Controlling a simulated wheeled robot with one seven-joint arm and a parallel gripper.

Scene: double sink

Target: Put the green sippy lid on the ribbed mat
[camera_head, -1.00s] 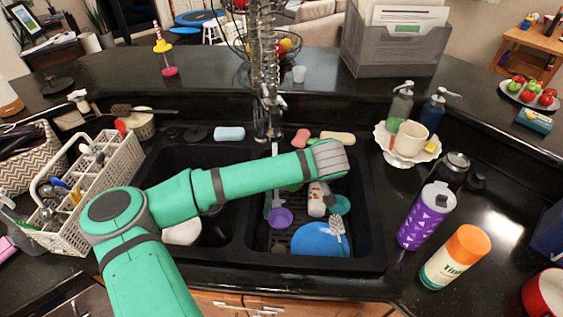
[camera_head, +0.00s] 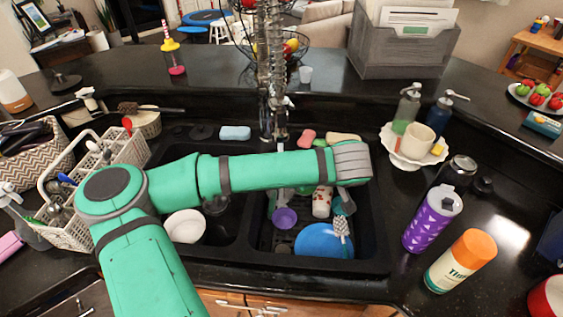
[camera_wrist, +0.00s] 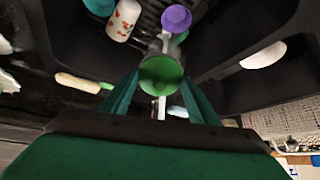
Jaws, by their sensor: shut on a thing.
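The green sippy lid (camera_wrist: 161,74) is a round green disc between the two green fingers of my gripper (camera_wrist: 160,82) in the wrist view. My gripper is shut on it. The dark ribbed mat (camera_head: 265,238) appears to line the floor of the right basin, largely covered by dishes. Its dark ribs also seem to show at the top of the wrist view.
The right basin holds a blue plate (camera_head: 322,240), a purple cup (camera_head: 285,218), a red-spotted white cup (camera_head: 322,203) and a brush (camera_head: 341,227). A white bowl (camera_head: 185,226) is in the left basin. The faucet (camera_head: 277,90) stands behind. A purple tumbler (camera_head: 432,220) stands right of the sink.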

